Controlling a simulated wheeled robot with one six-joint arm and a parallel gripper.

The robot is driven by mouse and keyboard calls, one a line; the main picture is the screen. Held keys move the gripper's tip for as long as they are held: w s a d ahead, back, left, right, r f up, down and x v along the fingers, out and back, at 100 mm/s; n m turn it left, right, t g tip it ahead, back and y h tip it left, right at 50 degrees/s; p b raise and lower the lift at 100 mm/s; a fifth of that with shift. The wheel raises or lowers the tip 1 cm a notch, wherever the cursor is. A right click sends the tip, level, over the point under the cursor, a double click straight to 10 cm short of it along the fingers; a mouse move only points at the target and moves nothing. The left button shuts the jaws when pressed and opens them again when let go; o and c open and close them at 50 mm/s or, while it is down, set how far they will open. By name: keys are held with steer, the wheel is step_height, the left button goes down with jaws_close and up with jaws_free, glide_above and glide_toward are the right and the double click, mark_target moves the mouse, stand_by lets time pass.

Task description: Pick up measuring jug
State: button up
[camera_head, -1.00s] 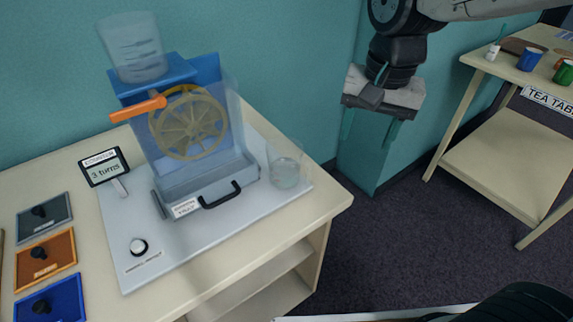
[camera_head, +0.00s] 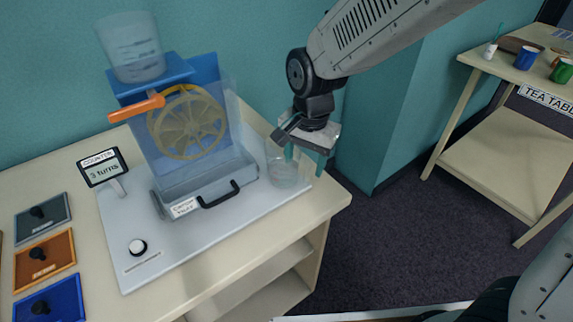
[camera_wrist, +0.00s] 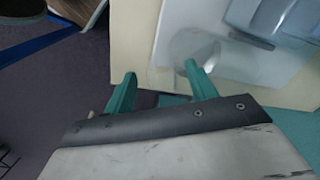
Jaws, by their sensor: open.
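The measuring jug (camera_head: 284,175) is a clear, see-through vessel, upright at the right end of the grey board beside the water-wheel machine. It also shows faintly in the wrist view (camera_wrist: 196,45), near the top middle. My gripper (camera_head: 307,160) is open and empty, fingers pointing down, at the jug's upper right. One teal finger overlaps the jug in the head view; I cannot tell whether they touch. In the wrist view, my gripper (camera_wrist: 160,72) has its right finger over the jug's edge and its left finger outside it.
The machine (camera_head: 190,125) has a clear tank (camera_head: 130,48) on top, an orange handle (camera_head: 136,108) and a tray with a black handle (camera_head: 220,196). A counter sign (camera_head: 102,167) stands left. The table's right edge is close to the jug. A teal pillar (camera_head: 375,140) stands behind my arm.

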steer(key=shift+f, duration=0.15)
jaws_close()
steer(key=shift+r, duration=0.2)
steer(key=shift+r, duration=1.45)
steer(key=shift+s+r, duration=0.2)
steer(key=s+r, duration=0.1)
steer(key=s, duration=1.4)
steer(key=shift+s+d+r, duration=0.15)
steer(key=shift+s+d, duration=0.05)
steer(key=shift+s, duration=0.05)
stand_by(0.7)
